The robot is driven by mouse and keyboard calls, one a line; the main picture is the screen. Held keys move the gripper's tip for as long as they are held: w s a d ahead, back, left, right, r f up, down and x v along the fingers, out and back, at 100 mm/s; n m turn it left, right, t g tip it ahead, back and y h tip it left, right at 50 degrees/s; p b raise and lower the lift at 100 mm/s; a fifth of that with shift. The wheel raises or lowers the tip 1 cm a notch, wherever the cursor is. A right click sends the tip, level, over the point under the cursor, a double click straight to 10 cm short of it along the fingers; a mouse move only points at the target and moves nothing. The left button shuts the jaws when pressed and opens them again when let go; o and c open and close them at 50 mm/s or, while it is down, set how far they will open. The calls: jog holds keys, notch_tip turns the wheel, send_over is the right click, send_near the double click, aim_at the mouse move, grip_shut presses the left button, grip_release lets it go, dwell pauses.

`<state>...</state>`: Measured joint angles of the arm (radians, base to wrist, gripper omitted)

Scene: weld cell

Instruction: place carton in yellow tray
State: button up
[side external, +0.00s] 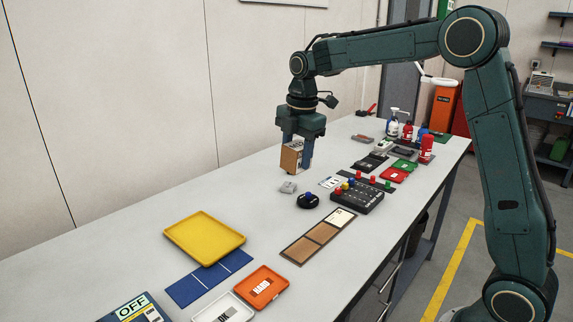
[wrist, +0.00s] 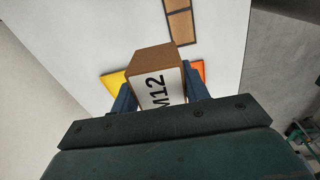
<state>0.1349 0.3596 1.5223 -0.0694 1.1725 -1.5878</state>
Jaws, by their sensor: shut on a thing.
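The carton (side external: 291,157) is a brown box with a white label, held upright above the white table. In the wrist view the carton (wrist: 155,85) shows a label reading "M12" between the two blue fingers. My gripper (side external: 298,158) is shut on the carton, over the middle of the table. The yellow tray (side external: 204,238) lies flat on the table, nearer the camera and to the left of my gripper, and looks empty. A corner of the yellow tray (wrist: 114,82) shows past the carton in the wrist view.
A black button box (side external: 357,197) and a brown sectioned strip (side external: 318,235) are to the right. A blue mat (side external: 208,279) and an orange tray (side external: 262,288) lie near the yellow tray.

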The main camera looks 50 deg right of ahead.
jog(key=w+a, duration=0.5)
jog(key=w, duration=0.3)
jog(key=g, duration=0.1)
send_over(225, 242)
jog(key=shift+d+f+n, duration=0.1)
jog(key=shift+f+n, duration=0.2)
jog(key=shift+f, duration=0.2)
jog(key=shift+f, duration=0.15)
notch_tip(225, 242, down, 14)
dwell(0.8)
jog(key=shift+f, duration=2.9)
